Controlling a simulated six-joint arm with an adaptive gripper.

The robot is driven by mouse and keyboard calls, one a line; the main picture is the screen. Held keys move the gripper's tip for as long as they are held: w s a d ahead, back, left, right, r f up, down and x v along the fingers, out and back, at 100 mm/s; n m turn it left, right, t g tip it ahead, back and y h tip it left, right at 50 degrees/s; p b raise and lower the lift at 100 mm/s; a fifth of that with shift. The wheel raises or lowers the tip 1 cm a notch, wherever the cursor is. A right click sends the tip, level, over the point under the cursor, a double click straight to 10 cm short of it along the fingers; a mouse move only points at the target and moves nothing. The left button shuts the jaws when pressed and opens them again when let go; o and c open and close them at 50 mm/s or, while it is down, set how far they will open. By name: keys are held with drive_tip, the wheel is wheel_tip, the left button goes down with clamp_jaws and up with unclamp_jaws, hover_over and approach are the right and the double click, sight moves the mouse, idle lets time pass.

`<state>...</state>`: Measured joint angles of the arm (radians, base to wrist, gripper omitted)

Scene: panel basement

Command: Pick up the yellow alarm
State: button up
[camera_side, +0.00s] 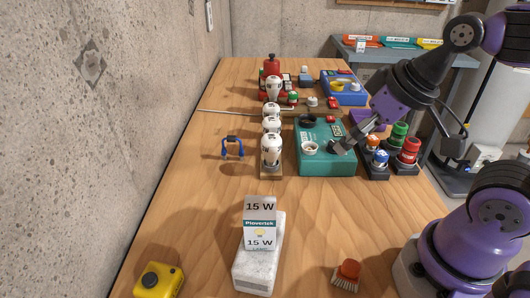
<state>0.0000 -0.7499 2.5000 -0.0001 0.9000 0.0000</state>
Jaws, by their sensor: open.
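A small yellow box with a black round part on top (160,281) stands at the near left of the wooden table; it looks like the yellow alarm. Its lower edge is cut off by the picture. My gripper (341,147) is far from it, up and to the right, low over the teal box (327,167). The jaws are open, and I see nothing held between them. They are small in this view, and whether they touch the teal box I cannot tell.
A white block (262,265) with a 15 W carton (260,226) stands right of the yellow box. A brush (347,274) lies near my base. White bulbs (271,151), a blue-handled object (232,148) and colored fuses (409,150) surround the teal box. The table's left middle is clear.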

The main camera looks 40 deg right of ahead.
idle(0.3)
drive_tip(key=n+y, duration=0.3)
drive_tip(key=n, duration=0.4)
approach(158, 278)
drive_tip(key=shift+g, duration=0.3)
drive_tip(key=x, duration=0.4)
drive_tip(key=shift+w+f, duration=0.1)
drive_tip(key=shift+w, duration=0.15)
drive_tip(key=x, duration=0.6)
drive_tip(key=shift+w+a, duration=0.1)
drive_tip(key=shift+a, duration=0.05)
drive_tip(key=c, duration=1.2)
